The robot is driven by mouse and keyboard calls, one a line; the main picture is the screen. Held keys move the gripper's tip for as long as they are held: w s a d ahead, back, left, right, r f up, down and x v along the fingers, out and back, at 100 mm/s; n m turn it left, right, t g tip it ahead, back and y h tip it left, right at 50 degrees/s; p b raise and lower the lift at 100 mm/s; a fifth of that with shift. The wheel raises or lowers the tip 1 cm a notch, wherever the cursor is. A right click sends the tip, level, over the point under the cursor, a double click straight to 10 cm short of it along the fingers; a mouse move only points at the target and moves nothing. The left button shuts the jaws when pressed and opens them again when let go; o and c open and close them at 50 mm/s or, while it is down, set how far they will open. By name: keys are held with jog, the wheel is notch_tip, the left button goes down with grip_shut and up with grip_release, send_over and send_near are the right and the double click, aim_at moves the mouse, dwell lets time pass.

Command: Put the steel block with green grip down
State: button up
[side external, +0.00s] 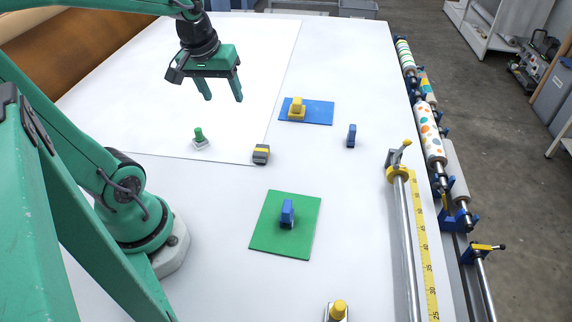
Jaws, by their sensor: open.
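The steel block with green grip (201,141) stands upright on the white sheet on the table, near its front edge. It has a pale metal base and a green knob on top. My gripper (222,92) is open and empty. It hangs in the air, fingers pointing down, and appears above the block and a little to its right in the picture. The gripper and the block are clearly apart.
A green mat (269,236) bears a blue piece (287,213). A blue mat (319,112) bears a yellow piece (296,107). Another blue piece (351,135) and a metal rail (404,240) stand right.

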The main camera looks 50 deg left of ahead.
jog(key=s+d+r+m+t+h, duration=0.1)
jog(key=s+d+r+m+t, duration=0.1)
jog(key=d+m, duration=0.6)
jog(key=shift+s+d+r+t, duration=0.3)
jog(key=shift+s+d+r, duration=0.3)
jog(key=shift+s+d, duration=0.15)
dwell(0.4)
